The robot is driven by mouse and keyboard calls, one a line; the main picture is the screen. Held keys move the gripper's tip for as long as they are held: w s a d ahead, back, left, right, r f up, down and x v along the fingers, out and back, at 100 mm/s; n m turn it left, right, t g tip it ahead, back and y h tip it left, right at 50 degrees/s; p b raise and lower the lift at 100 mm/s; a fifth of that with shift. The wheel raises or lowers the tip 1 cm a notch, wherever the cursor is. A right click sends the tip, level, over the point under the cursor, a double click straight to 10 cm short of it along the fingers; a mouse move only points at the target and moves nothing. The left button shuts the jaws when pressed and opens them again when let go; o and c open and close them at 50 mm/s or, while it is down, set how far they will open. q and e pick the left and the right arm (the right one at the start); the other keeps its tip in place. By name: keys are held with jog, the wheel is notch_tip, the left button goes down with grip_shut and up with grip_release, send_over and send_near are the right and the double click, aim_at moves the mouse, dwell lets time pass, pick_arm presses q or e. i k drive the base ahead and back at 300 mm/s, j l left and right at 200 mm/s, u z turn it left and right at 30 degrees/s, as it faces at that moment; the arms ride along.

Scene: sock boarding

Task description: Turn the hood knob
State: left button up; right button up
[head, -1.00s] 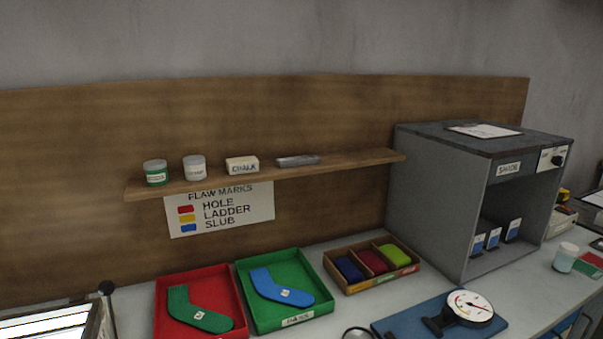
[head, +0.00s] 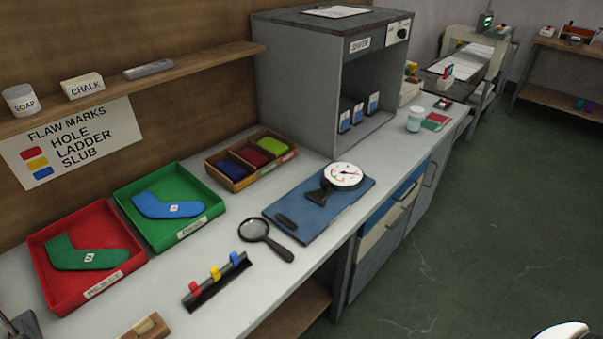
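The hood is a grey box (head: 297,75) with a dark top and an open front, standing at the back of the bench. Its front panel carries a label that seems to read "SHADE" and, at the right end, a small pale plate with a dark round knob (head: 403,33). The knob is too small to tell its exact setting. A white rounded piece at the bottom right edge may be part of my own arm.
Inside the hood stand several blue-and-white cards (head: 358,112). Red and green trays (head: 200,170) hold socks. Green floor lies open at right.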

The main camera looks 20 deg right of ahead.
aim_at(402, 33)
jog(key=z, duration=1.3)
jog(key=i+l+u, duration=0.1)
jog(key=i+l, duration=0.1)
